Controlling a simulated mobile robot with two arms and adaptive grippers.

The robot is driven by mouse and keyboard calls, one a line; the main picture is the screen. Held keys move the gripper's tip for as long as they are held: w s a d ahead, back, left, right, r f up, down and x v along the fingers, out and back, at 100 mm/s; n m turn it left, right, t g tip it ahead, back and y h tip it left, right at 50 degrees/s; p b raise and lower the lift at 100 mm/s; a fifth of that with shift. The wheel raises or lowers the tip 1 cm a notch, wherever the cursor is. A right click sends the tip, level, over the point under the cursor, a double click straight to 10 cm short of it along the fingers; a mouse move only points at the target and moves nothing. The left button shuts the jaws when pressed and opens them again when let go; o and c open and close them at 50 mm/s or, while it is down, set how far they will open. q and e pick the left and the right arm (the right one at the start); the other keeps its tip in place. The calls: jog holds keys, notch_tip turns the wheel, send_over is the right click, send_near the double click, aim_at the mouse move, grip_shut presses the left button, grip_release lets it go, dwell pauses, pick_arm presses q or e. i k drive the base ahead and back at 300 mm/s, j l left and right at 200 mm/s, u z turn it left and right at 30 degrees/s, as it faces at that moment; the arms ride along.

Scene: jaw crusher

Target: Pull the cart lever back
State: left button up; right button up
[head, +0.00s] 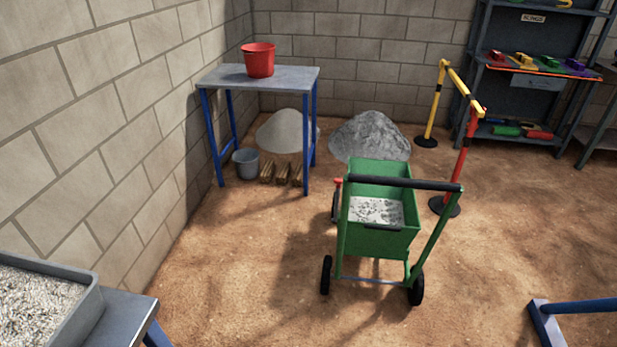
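A green cart (384,240) stands on the dirt floor, right of the middle in the head view. Its bin holds grey gravel (375,211). A black push handle (405,184) runs across its near top on green uprights, and black wheels show at its base. A small red piece (339,181) sits at the cart's left side by the handle's left end; I cannot tell for sure whether it is the lever. Neither of my grippers is in view.
A blue-legged table (290,76) with a red bucket (258,60) stands behind left. Gravel piles (370,136) lie behind the cart. A barrier post (467,150) stands to its right. A gravel tray (82,318) is at front left. Floor around the cart is open.

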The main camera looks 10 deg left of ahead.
aim_at(338, 181)
jog(key=j, duration=0.2)
jog(key=i+l+z, duration=0.2)
jog(key=i+j+z, duration=0.2)
jog(key=i+z, duration=0.2)
jog(key=i+j+z, duration=0.55)
jog(key=j+z, duration=0.2)
jog(key=i+j+z, duration=0.2)
jog(key=j+z, duration=0.45)
jog(key=j, duration=0.2)
jog(key=k+j+z, duration=0.1)
jog(key=j+z, duration=0.15)
jog(key=j, duration=0.25)
jog(key=k+j+z, duration=0.1)
jog(key=j+z, duration=0.2)
jog(key=j, duration=0.15)
jog(key=k+j+z, duration=0.25)
jog(key=j, duration=0.2)
jog(key=k+j+z, duration=0.15)
jog(key=j+z, duration=0.15)
jog(key=j, duration=0.15)
jog(key=k+j+z, duration=0.55)
jog(key=j, duration=0.15)
jog(key=i, duration=0.05)
